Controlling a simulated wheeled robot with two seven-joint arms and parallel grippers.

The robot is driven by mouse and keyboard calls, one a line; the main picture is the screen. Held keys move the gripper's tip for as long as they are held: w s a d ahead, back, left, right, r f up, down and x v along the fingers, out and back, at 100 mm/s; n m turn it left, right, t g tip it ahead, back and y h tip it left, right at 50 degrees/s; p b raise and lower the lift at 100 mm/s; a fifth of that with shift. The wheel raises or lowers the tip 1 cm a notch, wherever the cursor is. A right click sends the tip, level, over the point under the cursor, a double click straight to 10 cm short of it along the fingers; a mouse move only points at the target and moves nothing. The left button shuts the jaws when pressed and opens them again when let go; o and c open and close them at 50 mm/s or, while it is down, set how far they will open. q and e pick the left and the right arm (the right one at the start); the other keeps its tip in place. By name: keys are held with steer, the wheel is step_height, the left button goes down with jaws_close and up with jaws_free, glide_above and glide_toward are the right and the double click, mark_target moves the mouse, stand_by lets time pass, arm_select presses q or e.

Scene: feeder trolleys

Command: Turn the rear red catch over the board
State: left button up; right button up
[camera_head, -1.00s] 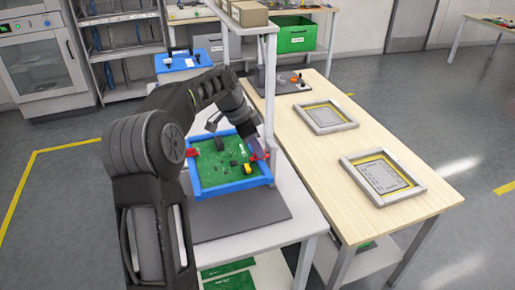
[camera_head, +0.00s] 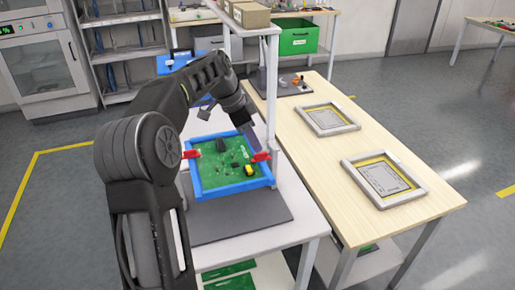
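A green circuit board (camera_head: 215,172) lies inside a blue frame (camera_head: 234,188) on the white trolley. One red catch (camera_head: 191,154) sits on the frame's left side and another red catch (camera_head: 262,157) on its right side. The right catch lies across the frame edge; whether its tip covers the board is too small to tell. My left gripper (camera_head: 251,132) hangs above the far right corner of the frame, close to the right catch and apparently clear of it. Its fingers are too dark and small to read. My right gripper is out of view.
A dark mat (camera_head: 240,218) lies under the frame. A trolley post (camera_head: 271,95) stands just right of my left gripper. A wooden table (camera_head: 375,150) with two framed panels is at the right. A blue box (camera_head: 178,64) stands behind.

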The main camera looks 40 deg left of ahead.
arm_select(q)
steer(key=v, duration=0.3)
steer(key=shift+r, duration=0.15)
stand_by(0.5)
